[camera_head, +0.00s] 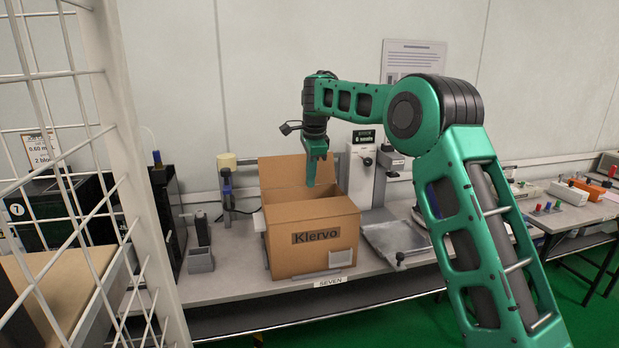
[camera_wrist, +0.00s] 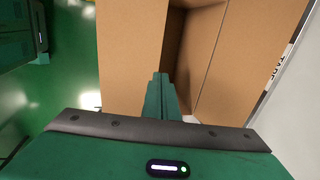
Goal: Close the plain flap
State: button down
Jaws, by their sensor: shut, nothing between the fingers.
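An open cardboard box (camera_head: 312,235) stands on the bench, with "Klervo" printed on its front. A plain brown flap (camera_head: 283,174) stands up at the back of the opening. My gripper (camera_head: 311,184) points down over the opening, in front of that flap. In the wrist view my gripper (camera_wrist: 160,76) has its fingers together, with nothing between them. There, one brown panel (camera_wrist: 130,50) lies at left and another (camera_wrist: 255,55) at right, with part of the shaded interior (camera_wrist: 187,50) between them. I cannot tell whether the fingers touch cardboard.
A grey-white post stand (camera_head: 361,178) is close behind the box at right, and a metal plate (camera_head: 395,238) lies right of the box. A small grey bin (camera_head: 201,260) and a dark upright unit (camera_head: 166,205) stand left. A white wire grid (camera_head: 75,170) fills the near left.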

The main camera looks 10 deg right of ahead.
jog(key=shift+w+a+f, duration=0.1)
jog(key=shift+w+f, duration=0.45)
jog(key=shift+f, duration=0.15)
jog(key=f, duration=0.1)
jog(key=w+f, duration=0.1)
jog(key=f, duration=0.1)
jog(key=w+f, duration=0.1)
jog(key=shift+a+f, duration=0.1)
jog(key=shift+f, duration=0.05)
jog(key=shift+f, duration=0.1)
dwell(0.3)
jog(key=w+r, duration=0.5)
jog(key=r, duration=0.7)
jog(key=shift+a, duration=0.2)
dwell(0.6)
